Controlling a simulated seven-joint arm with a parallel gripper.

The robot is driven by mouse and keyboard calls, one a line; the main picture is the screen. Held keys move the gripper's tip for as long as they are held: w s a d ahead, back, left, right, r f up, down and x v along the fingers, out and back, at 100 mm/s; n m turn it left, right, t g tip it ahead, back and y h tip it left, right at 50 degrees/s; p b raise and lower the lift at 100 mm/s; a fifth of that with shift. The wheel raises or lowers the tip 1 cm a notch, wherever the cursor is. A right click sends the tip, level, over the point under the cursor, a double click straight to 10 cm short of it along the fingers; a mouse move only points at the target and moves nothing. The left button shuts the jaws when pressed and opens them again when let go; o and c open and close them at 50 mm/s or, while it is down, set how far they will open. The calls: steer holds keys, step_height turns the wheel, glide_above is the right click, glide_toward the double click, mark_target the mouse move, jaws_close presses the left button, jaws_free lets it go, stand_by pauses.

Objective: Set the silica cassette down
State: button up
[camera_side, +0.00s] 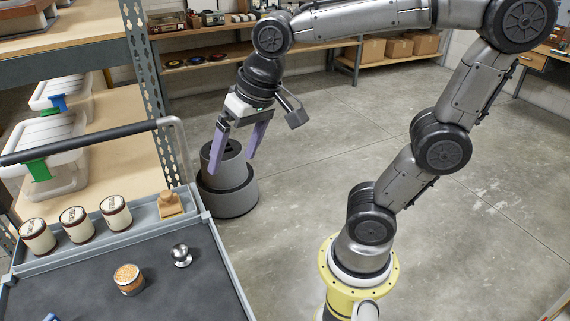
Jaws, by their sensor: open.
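A small round canister with orange grains on top (129,279) stands upright on the dark cart top (190,292); it looks like the silica cassette. My gripper (232,167) is open, with its two purple fingers pointing down and apart.
A metal knob (181,255) stands right of the canister. Several lidded jars (77,224) and a wooden block (170,204) line the cart's back tray. The cart's handle bar (90,142) and a shelf post (143,75) stand left of my gripper. Dark cart surface around the canister is clear.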

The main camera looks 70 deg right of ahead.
steer(key=s+d+f+n, duration=0.1)
steer(key=s+n, duration=0.1)
steer(key=s, duration=0.2)
steer(key=s+d+f+n+t, duration=0.1)
steer(key=s+n, duration=0.1)
steer(key=s, duration=0.2)
steer(key=shift+s+d+f+n, duration=0.3)
steer(key=shift+f, duration=0.05)
